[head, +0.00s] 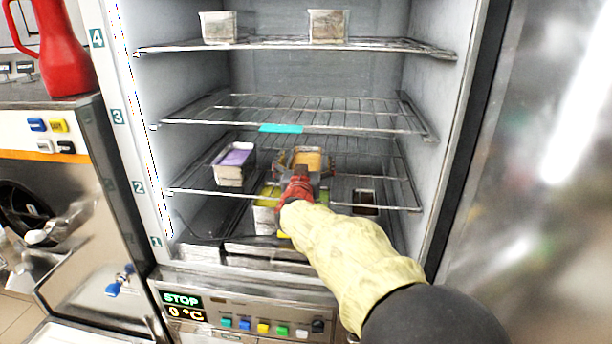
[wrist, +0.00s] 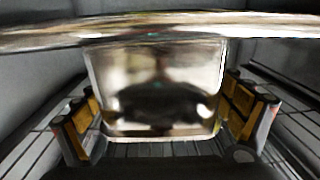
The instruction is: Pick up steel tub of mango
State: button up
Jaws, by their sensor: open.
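The steel tub of mango (head: 308,160), with an orange-yellow top, stands on the wire shelf marked 2 inside the open freezer. My gripper (head: 302,172) reaches in from the front at that shelf and partly hides the tub. In the wrist view a shiny steel tub (wrist: 155,85) fills the middle, straight ahead. The open fingers of my gripper (wrist: 165,112) stand on its left and right sides, with padded inner faces. Whether the pads touch the tub I cannot tell.
A tub with a purple top (head: 236,160) stands left on the same shelf. Lower down are a green-yellow tub (head: 268,193) and a dark tub (head: 365,200). The shelf above (head: 350,112) is empty except for a teal label. A metal bar (wrist: 160,28) crosses above the wrist view's tub.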

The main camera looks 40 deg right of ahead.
jog(key=shift+w+d, duration=0.3)
jog(key=shift+r, duration=0.1)
jog(key=shift+c, duration=0.7)
jog(key=c, duration=1.6)
jog(key=shift+r, duration=0.1)
jog(key=shift+c, duration=1.7)
